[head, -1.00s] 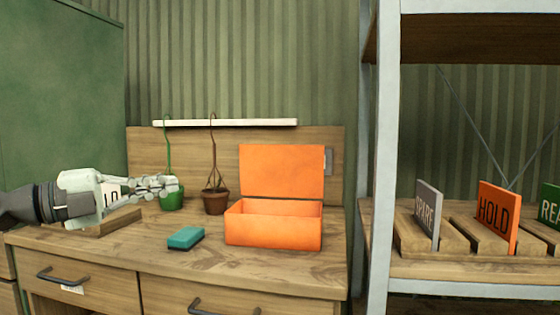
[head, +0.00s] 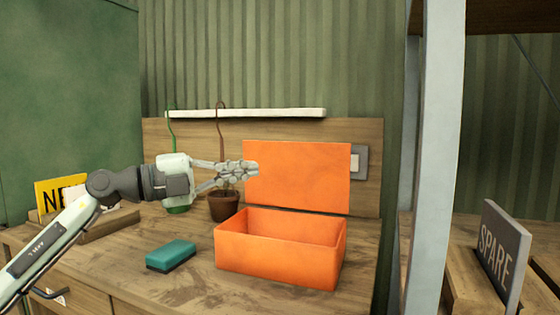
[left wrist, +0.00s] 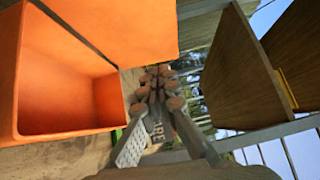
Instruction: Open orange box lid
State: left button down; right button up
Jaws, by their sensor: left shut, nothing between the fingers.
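The orange box (head: 275,258) stands on the wooden desk, and its inside looks empty. Its lid (head: 300,178) stands upright at the back, so the box is open. The box wall (left wrist: 60,136) and the lid (left wrist: 135,30) also show in the left wrist view. My left gripper (head: 252,170) is shut and empty, at the left edge of the lid and above the box's back left corner in the head view. In the left wrist view its fingers (left wrist: 160,75) are together beside the lid. I cannot tell whether they touch it. My right gripper is not in view.
A teal sponge (head: 171,256) lies left of the box. A brown pot (head: 224,206) and a green pot (head: 178,209) stand behind my left gripper. A grey shelf post (head: 437,150) rises at the right, with a SPARE sign (head: 501,255) beyond it.

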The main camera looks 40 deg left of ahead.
aim_at(295, 159)
pick_arm(q)
jog(key=w, duration=0.2)
jog(key=w+d, duration=0.1)
jog(key=w, duration=0.2)
jog(key=w+d, duration=0.1)
jog(key=w, duration=0.1)
jog(key=shift+w+r, duration=0.3)
jog(key=shift+w+a, duration=0.2)
jog(key=shift+w, duration=0.45)
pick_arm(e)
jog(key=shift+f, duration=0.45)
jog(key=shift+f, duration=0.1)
pick_arm(q)
jog(key=shift+a, duration=0.1)
